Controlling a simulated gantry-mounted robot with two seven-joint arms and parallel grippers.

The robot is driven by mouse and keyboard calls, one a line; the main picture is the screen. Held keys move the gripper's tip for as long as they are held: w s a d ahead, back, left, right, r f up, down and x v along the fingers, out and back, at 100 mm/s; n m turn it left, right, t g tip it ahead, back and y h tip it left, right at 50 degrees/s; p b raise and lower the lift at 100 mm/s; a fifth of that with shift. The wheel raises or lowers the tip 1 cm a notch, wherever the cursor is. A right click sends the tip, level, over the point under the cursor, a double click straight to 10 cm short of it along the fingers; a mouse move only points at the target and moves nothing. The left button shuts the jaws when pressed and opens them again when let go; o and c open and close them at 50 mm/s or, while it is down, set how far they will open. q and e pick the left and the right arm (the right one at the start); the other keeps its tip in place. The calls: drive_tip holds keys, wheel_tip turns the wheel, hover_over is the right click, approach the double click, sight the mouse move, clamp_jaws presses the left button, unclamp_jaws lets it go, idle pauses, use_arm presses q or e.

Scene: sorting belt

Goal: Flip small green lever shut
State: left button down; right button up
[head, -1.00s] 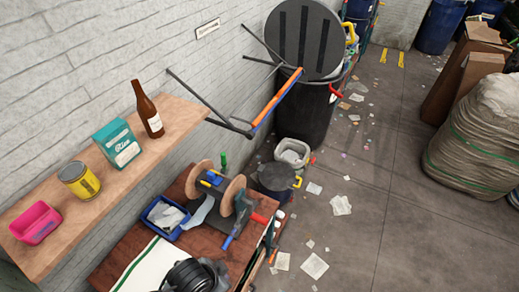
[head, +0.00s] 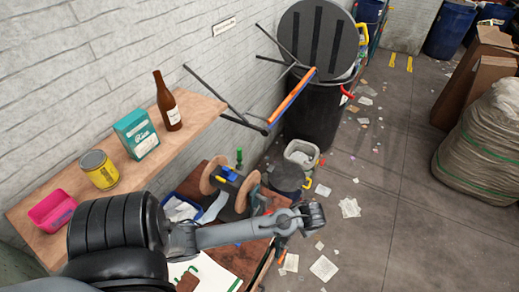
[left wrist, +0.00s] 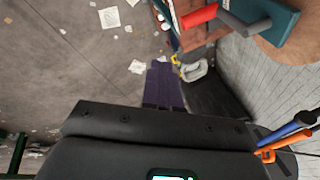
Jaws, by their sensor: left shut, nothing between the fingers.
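A small green lever (head: 239,155) stands upright behind the reel device (head: 228,182) on the brown bench in the head view. The device has two brown discs with a blue and yellow part between them. My left arm reaches across in front of the device, hiding its lower front. My left gripper (left wrist: 163,75) is shut and empty in the left wrist view, over the floor side of the bench. The green lever cannot be made out there. A red handle (left wrist: 199,16), a teal block (left wrist: 272,24) and part of a disc show near the top right. My right gripper is out of view.
A wooden shelf (head: 205,115) on the wall holds a bottle (head: 168,108), a teal box (head: 136,134), a yellow can (head: 98,170) and a pink tub (head: 52,211). A black bin (head: 313,118) stands behind. Paper scraps litter the open floor at right.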

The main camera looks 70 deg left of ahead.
use_arm(q)
drive_tip(key=w+a+r+n+g+b, duration=0.1)
drive_tip(key=w+a+r+n, duration=0.25)
drive_tip(key=a, duration=0.55)
drive_tip(key=w+a+r+n+g+y+b, duration=0.15)
drive_tip(key=a+n, duration=0.25)
drive_tip(key=a, duration=0.5)
drive_tip(key=w+a+r+n+g+h+b, duration=0.1)
drive_tip(key=w+a+r+n+g, duration=0.15)
drive_tip(key=a, duration=0.65)
drive_tip(key=s+a+r+n+h+b, duration=0.3)
drive_tip(key=s+a+r+n+h, duration=0.4)
drive_tip(key=s+a+r+n, duration=0.2)
drive_tip(key=shift+s+a+n, duration=1.05)
drive_tip(key=shift+a+n, duration=0.15)
drive_tip(key=shift+a, duration=0.3)
drive_tip(key=shift+w, duration=0.1)
